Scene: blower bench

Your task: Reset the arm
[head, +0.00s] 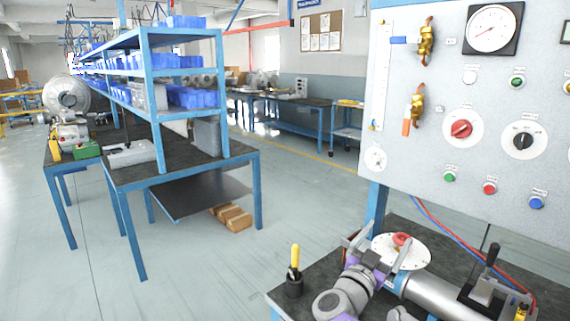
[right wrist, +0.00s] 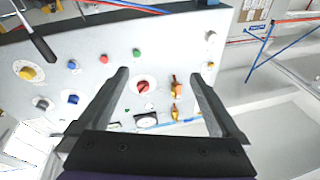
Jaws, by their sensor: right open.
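My right gripper (head: 376,248) is at the bottom right of the head view, above the bench and in front of the lower part of the control panel (head: 400,120). In the right wrist view its two dark fingers (right wrist: 160,82) are spread wide with nothing between them. The panel (right wrist: 110,88) lies beyond them, apart from the fingertips, with a red knob (right wrist: 143,87) seen through the gap. My left gripper is not in view.
Behind the gripper on the bench (head: 300,290) are a white disc (head: 418,257) with a red top and a silver cylinder (head: 435,297). A black cup (head: 294,286) holds a yellow-handled tool. A blue shelved bench (head: 150,90) stands left, with open floor between.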

